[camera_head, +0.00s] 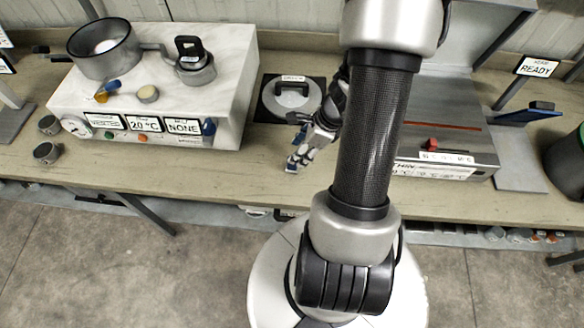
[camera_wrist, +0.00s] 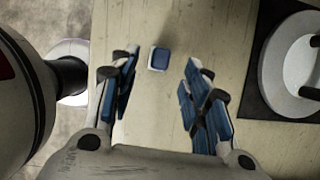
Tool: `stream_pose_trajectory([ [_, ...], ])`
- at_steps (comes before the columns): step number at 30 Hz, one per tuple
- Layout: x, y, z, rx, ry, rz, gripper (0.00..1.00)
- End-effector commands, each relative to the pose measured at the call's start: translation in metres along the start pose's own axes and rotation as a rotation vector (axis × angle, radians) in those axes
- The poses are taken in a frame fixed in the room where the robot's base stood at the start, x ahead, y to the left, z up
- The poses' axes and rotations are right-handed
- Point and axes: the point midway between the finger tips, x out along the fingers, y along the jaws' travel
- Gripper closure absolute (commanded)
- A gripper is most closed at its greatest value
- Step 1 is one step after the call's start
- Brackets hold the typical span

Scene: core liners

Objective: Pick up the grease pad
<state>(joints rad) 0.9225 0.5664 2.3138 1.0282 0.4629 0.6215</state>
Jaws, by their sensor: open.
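A small blue square with a pale edge, which looks like the grease pad (camera_wrist: 158,58), lies on the wooden bench top (camera_wrist: 163,108) in the wrist view. My gripper (camera_wrist: 159,64) is open, with its blue-lined fingers on either side of the pad in that view and nothing between them touching it. How high the fingers are above the pad is hard to tell. In the head view my gripper (camera_head: 297,160) is over the front part of the bench, left of my forearm. I cannot make out the pad apart from the fingers there.
A round lid with a dark handle (camera_head: 291,96) lies on a black mat behind my gripper. A white instrument (camera_head: 225,84) with a pot and displays stands left. A metal machine (camera_head: 447,128) stands right, partly behind my arm. Bare bench lies left of my gripper.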

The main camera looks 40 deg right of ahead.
Motion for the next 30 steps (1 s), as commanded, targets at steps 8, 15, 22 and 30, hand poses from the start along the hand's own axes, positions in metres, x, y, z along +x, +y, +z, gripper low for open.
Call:
stream_pose_trajectory([
  [8, 0.023, 0.000, 0.000, -0.002, 0.000, 0.000, 0.57],
  [15, 0.060, -0.001, -0.003, -0.004, 0.000, 0.001, 0.57],
  [22, 0.068, -0.002, -0.002, -0.002, 0.000, -0.001, 0.57],
  [30, 0.067, -0.002, -0.001, -0.002, 0.000, -0.001, 0.66],
])
